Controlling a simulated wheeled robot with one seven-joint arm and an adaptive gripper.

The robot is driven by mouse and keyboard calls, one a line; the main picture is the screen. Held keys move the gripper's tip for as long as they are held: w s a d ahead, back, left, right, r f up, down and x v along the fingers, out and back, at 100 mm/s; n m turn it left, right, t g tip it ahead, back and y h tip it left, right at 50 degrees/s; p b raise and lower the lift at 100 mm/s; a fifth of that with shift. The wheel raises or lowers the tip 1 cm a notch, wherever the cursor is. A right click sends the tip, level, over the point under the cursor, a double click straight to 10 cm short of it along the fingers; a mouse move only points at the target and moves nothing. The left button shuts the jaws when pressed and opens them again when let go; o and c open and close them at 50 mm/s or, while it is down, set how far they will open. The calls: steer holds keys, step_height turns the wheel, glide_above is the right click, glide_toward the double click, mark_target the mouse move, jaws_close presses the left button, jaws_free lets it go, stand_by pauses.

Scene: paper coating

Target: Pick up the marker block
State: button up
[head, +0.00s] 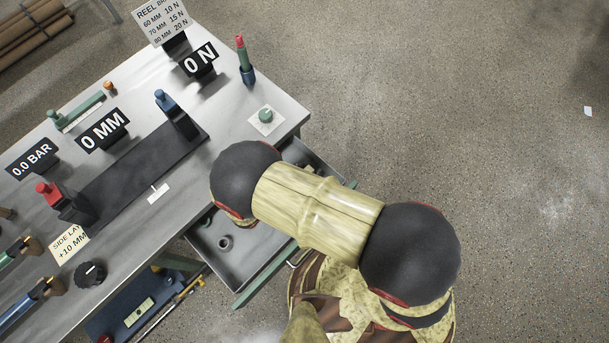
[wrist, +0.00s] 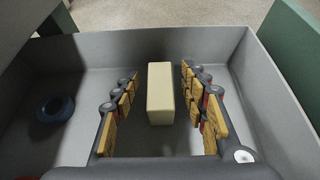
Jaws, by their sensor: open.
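The marker block, seemingly the cream rectangular block (wrist: 160,95), stands in the grey drawer in the wrist view. My gripper (wrist: 158,88) is open, with one finger on each side of the block. Gaps show between the block and both fingers, so it is not gripped. In the head view my arm covers much of the drawer (head: 215,247), and the block and gripper fingers are hidden there.
The drawer walls (wrist: 90,50) rise around the gripper. A dark blue ring (wrist: 55,108) lies at the drawer's left. The tabletop (head: 225,120) above carries a black plate (head: 135,175), signs and knobs. Open floor (head: 480,120) lies to the right.

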steer(key=shift+c, duration=0.9)
steer(key=c, duration=1)
steer(key=shift+o, duration=0.2)
steer(key=shift+r, duration=0.1)
